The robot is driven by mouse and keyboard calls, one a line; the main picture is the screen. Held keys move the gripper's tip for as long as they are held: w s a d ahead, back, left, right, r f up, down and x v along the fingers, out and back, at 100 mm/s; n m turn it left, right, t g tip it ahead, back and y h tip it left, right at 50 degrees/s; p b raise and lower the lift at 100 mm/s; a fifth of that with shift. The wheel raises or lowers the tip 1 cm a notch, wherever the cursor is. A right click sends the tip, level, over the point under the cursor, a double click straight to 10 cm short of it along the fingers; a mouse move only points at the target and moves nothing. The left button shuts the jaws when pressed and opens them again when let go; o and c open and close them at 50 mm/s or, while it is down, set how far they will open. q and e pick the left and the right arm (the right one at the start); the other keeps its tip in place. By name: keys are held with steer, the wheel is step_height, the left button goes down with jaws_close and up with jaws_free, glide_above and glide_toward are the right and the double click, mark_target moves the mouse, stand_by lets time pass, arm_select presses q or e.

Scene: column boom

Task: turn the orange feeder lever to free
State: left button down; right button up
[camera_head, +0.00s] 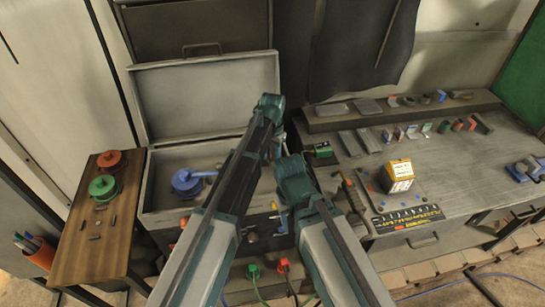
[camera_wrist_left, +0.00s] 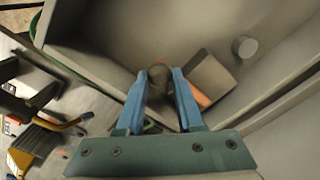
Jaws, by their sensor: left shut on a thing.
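In the left wrist view my left gripper (camera_wrist_left: 162,72) has its blue fingers closed around a dark round end piece. Part of the orange feeder lever (camera_wrist_left: 203,97) shows just behind the right finger, beside a grey-brown plate. The join between the round piece and the orange part is hidden by the finger. They are inside a grey-walled box. In the head view my left arm reaches up over the middle and hides its own fingertips and the lever. My right gripper (camera_head: 282,222) points down near the bench front; its jaws are too small to read.
An open grey case (camera_head: 205,150) holds a blue reel (camera_head: 187,182). A side table (camera_head: 88,240) carries red and green reels. The right workbench (camera_head: 440,170) holds an orange-white box (camera_head: 399,175) and several small parts. A grey round knob (camera_wrist_left: 245,47) stands near the lever.

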arm_select(q)
steer(key=a+m, duration=0.2)
steer(key=m, duration=0.1)
steer(key=shift+s+a, duration=0.1)
steer(key=shift+a, duration=0.05)
steer(key=a+m, duration=0.2)
steer(key=m, duration=0.1)
steer(key=shift+w+a+m, duration=0.3)
steer(key=a+m, duration=0.1)
steer(key=w+a+m, duration=0.1)
steer(key=m, duration=0.1)
steer(key=shift+w+a+m, duration=0.1)
steer(key=shift+w+m, duration=0.1)
steer(key=shift+m, duration=0.1)
steer(key=shift+w+a+m, duration=0.45)
steer(key=shift+w+m, duration=0.05)
steer(key=shift+m, duration=0.45)
steer(key=shift+w+a+m, duration=0.45)
steer(key=shift+m, duration=0.5)
steer(key=c, duration=0.5)
jaws_free()
steer(key=shift+w, duration=0.1)
steer(key=shift+c, duration=0.2)
steer(key=shift+r, duration=0.1)
